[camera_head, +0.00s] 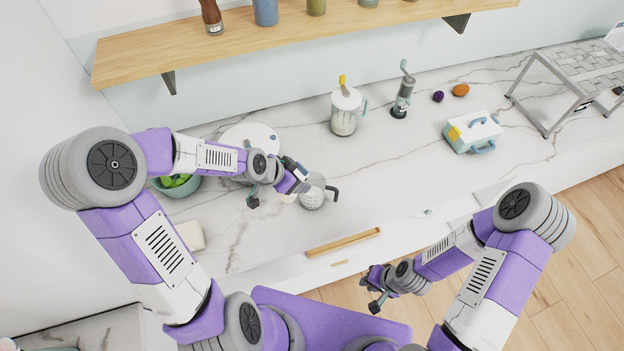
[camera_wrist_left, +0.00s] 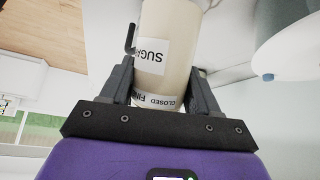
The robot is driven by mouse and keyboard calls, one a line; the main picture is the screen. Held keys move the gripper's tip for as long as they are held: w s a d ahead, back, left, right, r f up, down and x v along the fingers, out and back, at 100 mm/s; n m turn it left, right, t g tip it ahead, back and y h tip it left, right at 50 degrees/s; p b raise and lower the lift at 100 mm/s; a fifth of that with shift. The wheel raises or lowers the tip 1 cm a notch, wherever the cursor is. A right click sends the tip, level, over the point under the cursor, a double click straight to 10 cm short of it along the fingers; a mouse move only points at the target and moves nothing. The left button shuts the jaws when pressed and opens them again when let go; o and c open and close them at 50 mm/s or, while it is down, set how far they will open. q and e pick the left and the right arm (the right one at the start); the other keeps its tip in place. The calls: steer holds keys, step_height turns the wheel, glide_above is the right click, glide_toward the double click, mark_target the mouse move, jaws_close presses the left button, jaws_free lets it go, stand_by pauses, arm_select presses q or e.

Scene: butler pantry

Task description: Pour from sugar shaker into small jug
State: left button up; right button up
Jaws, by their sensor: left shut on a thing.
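My left gripper (camera_head: 275,192) is over the counter on the left. In the left wrist view, its two fingers (camera_wrist_left: 160,90) are shut on the cream sugar shaker (camera_wrist_left: 165,65), whose label shows "SUGA". The shaker's ends are out of that view and I cannot tell its tilt. A small greyish jug-like vessel (camera_head: 312,195) with a dark hooked handle stands just right of the left gripper; I take it for the small jug. In the head view, the arm largely hides the shaker. My right gripper (camera_head: 372,288) is open and empty, in front of the counter over the floor.
A white lidded pot (camera_head: 248,132) with a blue knob stands behind my left gripper. A green-filled bowl (camera_head: 178,188) is left of it. A lidded glass pitcher (camera_head: 345,118), grinder (camera_head: 401,98), white box (camera_head: 472,130) and rack (camera_head: 570,72) stand further right.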

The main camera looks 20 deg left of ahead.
arm_select(q)
steer(key=shift+s+r+t+h+p, duration=0.1)
steer(key=shift+r+t+h+p, duration=0.25)
steer(key=shift+p, duration=0.8)
steer(key=shift+r+t+h+p, duration=0.1)
steer(key=shift+t+h+p, duration=0.25)
steer(key=shift+t+p, duration=0.35)
steer(key=shift+r+t+h+p, duration=0.25)
steer(key=shift+t+h+p, duration=0.25)
steer(key=shift+p, duration=0.1)
steer(key=shift+r+t+h, duration=0.25)
steer(key=shift+t+h, duration=0.25)
steer(key=shift+t, duration=0.15)
